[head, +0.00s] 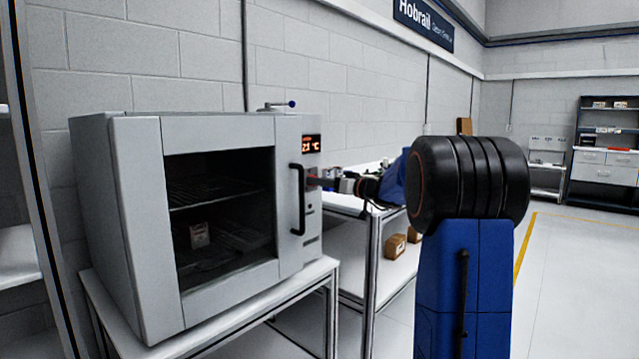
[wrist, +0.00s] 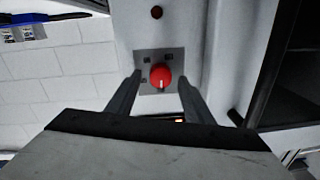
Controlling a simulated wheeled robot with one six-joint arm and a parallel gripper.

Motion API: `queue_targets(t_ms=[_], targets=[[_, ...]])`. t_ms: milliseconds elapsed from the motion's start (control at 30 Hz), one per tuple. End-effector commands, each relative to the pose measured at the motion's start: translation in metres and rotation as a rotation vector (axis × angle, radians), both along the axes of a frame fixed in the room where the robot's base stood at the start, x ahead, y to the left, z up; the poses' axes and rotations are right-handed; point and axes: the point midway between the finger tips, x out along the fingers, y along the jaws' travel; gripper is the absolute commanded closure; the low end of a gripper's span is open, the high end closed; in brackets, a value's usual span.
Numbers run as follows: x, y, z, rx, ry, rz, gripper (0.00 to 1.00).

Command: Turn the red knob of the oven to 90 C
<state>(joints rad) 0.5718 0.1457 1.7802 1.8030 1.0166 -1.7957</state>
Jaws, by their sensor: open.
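The oven (head: 228,133) is a grey box with a dark glass door, standing on a table at the left in the head view. Its display (head: 311,144) glows orange and appears to read 23 °C. The red knob (wrist: 161,76) shows in the wrist view on a grey square plate, with a pale pointer mark toward the bottom of the picture. My gripper (wrist: 160,83) is open, with one finger on each side of the knob and gaps showing between. In the head view my gripper (head: 322,182) is at the oven's control panel, and it mostly hides the knob.
The black door handle (head: 298,200) stands out just left of the control panel. A white table (head: 348,205) with small items on top stands behind my arm. A package (head: 199,235) sits inside the oven. The floor (head: 570,270) at right is clear.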

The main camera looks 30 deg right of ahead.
Motion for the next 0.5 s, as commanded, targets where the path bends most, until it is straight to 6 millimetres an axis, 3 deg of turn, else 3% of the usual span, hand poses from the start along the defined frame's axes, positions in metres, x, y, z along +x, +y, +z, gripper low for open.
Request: queue_targets(t_ms=[400, 500], targets=[[0.0072, 0.0030, -0.0002, 0.000, 0.000, 0.000, 0.53], [0.0071, 0.0030, -0.0002, 0.000, 0.000, 0.000, 0.74]])
